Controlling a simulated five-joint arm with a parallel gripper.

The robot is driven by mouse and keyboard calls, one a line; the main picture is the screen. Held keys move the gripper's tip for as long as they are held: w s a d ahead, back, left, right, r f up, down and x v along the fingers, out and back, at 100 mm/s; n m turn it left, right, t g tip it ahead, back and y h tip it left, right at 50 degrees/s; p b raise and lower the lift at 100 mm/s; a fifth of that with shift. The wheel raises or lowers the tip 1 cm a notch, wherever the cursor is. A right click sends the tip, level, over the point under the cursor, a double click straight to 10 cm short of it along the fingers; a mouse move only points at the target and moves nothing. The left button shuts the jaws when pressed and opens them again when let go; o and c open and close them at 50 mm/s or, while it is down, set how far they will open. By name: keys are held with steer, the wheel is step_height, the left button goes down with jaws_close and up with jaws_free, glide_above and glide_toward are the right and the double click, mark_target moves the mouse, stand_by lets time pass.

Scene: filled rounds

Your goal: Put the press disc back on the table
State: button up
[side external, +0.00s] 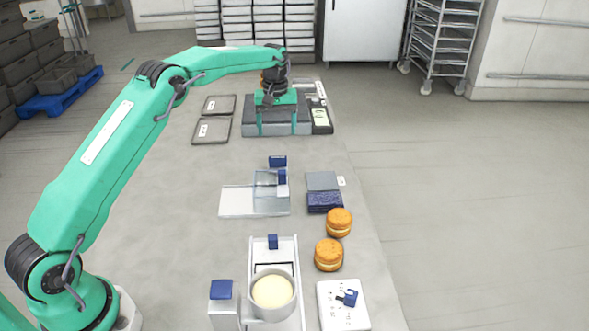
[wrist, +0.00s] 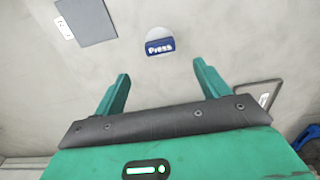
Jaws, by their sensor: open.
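The press disc (wrist: 160,43) is a pale round with a dark blue part marked "Press". In the wrist view it is at upper middle, just beyond my fingertips and centred between them, against the grey table top. In the side view a small blue block (side external: 278,161) just in front of my gripper appears to be its blue part; the pale round is hard to make out there. My gripper (wrist: 160,68) is open and empty at the far end of the table, and it also shows in the side view (side external: 277,131). No finger appears to touch the disc.
Nearer the side camera are a clear stand (side external: 265,205), a grey plate (side external: 322,180), a dark blue block (side external: 324,202), two filled rounds (side external: 338,222) and a ring mould (side external: 273,308) with pale filling. Two grey trays (side external: 212,131) lie left of my gripper. The table's middle left is clear.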

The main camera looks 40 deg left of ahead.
steer(key=shift+r, duration=0.6)
steer(key=s+d+r+m+t, duration=0.1)
steer(key=s+d+r+m, duration=0.15)
steer(key=s+r, duration=0.55)
steer(key=s+d+r+m+t, duration=0.2)
steer(key=s+d+r, duration=0.2)
steer(key=s+r, duration=0.4)
steer(key=s+d+f+m+t, duration=0.1)
steer(key=s+d+f+m, duration=0.1)
steer(key=s, duration=1)
steer(key=s+d+f+m+t, duration=0.1)
steer(key=s+d+f+m, duration=0.1)
steer(key=s, duration=0.9)
steer(key=shift+s+f+t, duration=0.25)
steer(key=shift+s+t, duration=0.05)
steer(key=shift+s, duration=0.1)
steer(key=shift+m, duration=0.25)
